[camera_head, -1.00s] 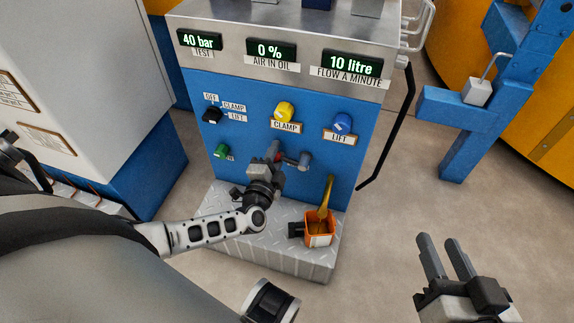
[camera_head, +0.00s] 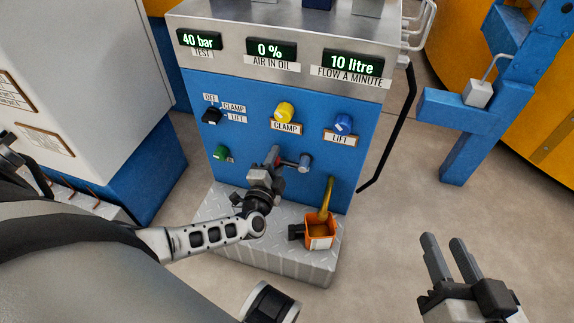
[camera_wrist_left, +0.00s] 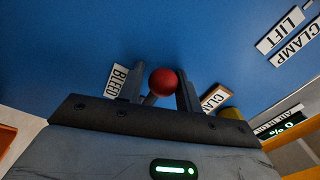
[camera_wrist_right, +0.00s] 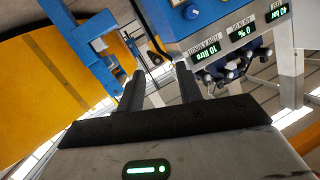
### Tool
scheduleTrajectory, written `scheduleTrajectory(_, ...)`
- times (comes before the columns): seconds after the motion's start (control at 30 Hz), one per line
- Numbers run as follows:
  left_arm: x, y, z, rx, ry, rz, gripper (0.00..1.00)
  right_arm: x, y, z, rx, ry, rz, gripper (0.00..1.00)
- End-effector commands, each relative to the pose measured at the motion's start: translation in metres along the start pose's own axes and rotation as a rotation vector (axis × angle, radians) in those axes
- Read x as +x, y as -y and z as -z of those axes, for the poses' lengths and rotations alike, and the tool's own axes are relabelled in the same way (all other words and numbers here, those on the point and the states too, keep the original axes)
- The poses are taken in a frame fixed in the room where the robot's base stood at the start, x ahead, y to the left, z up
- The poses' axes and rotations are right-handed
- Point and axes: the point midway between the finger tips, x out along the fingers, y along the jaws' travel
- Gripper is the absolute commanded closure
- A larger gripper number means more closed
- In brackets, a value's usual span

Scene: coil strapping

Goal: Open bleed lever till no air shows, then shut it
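The bleed lever has a red ball knob (camera_wrist_left: 163,82) and a short stem beside the BLEED label (camera_wrist_left: 118,80) in the left wrist view. My left gripper (camera_head: 273,157) is at the blue panel below the yellow CLAMP knob, hiding most of the lever in the head view. Its fingers are apart, one on each side of the red knob; the knob looks close to the right-hand finger, contact unclear. The AIR IN OIL display (camera_head: 271,49) reads 0 %. My right gripper (camera_head: 452,260) is open and empty, off to the right above the floor.
Other displays read 40 bar (camera_head: 198,40) and 10 litre (camera_head: 353,64). A yellow CLAMP knob (camera_head: 285,111), blue LIFT knob (camera_head: 343,123), black selector (camera_head: 212,116) and green button (camera_head: 221,153) sit on the panel. An orange container (camera_head: 320,241) stands on the metal step (camera_head: 305,266) under a yellowish tube.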

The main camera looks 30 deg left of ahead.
Motion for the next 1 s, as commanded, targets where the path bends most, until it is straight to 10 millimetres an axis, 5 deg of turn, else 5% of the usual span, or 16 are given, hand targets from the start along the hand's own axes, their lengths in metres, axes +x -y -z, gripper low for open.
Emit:
scheduleTrajectory(0.03,-0.003,-0.009,0.001,-0.002,-0.003,-0.009,0.52,0.006,-0.008,-0.035,-0.011,0.071,-0.015,0.65)
scheduleTrajectory(0.2,-0.002,-0.007,-0.001,-0.001,-0.001,-0.004,0.09,0.006,-0.007,-0.035,-0.011,0.071,-0.015,0.65)
scheduleTrajectory(0.53,-0.003,-0.004,-0.001,-0.001,0.002,-0.001,0.09,0.005,-0.007,-0.033,-0.011,0.072,-0.014,0.65)
scheduleTrajectory(1.0,-0.040,-0.001,-0.001,-0.002,0.004,-0.001,0.09,-0.001,-0.001,-0.008,-0.011,0.073,-0.016,0.65)
